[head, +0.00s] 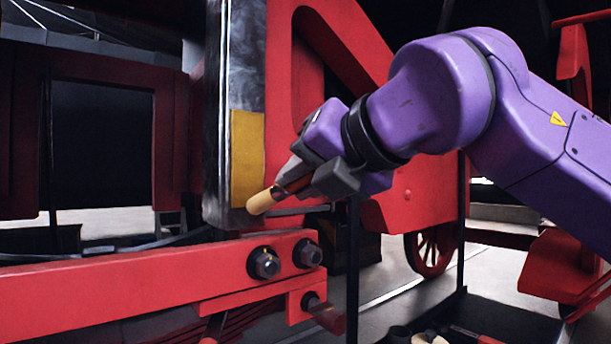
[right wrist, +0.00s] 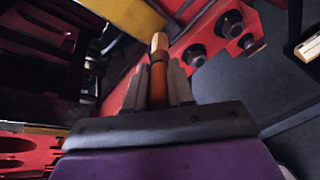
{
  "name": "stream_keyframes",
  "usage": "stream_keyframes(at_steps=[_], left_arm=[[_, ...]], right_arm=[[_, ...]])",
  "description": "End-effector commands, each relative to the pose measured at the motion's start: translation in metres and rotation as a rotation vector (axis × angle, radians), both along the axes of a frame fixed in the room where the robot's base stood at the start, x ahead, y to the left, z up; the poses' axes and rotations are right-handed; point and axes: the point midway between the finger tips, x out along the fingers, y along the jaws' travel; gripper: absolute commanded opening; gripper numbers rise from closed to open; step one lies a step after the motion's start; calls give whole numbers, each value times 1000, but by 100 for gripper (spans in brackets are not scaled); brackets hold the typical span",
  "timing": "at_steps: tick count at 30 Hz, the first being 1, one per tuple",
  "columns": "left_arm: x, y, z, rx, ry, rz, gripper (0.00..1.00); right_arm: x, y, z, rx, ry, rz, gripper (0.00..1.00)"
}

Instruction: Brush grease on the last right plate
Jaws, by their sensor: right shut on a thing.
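My right gripper (head: 318,178) is shut on a brush (head: 262,201) with a cream tip and a brown-red handle. The tip points down and left, by the lower right edge of a yellow patch (head: 247,150). The patch lies on a dark, shiny upright plate (head: 216,120) set in the red frame. I cannot tell whether the tip touches the plate. In the right wrist view the brush (right wrist: 158,78) stands out between my fingers, and part of the yellow patch (right wrist: 130,14) shows beyond it. My left gripper is not in view.
A red beam (head: 130,292) with large dark bolts (head: 264,263) runs below the plate. A red frame arm (head: 345,45) stands behind my right arm. A red spoked wheel (head: 432,250) stands farther back. Several small items (head: 430,338) lie at the bottom edge.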

Motion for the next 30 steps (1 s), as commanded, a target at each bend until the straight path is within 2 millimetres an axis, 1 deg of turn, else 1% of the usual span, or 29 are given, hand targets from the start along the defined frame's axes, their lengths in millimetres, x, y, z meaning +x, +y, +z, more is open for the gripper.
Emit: stream_keyframes(at_steps=[11, 30], left_arm=[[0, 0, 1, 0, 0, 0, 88], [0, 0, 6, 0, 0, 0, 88]], right_arm=[[0, 0, 1, 0, 0, 0, 0], [11, 8, 1, 0, 0, 0, 0]])
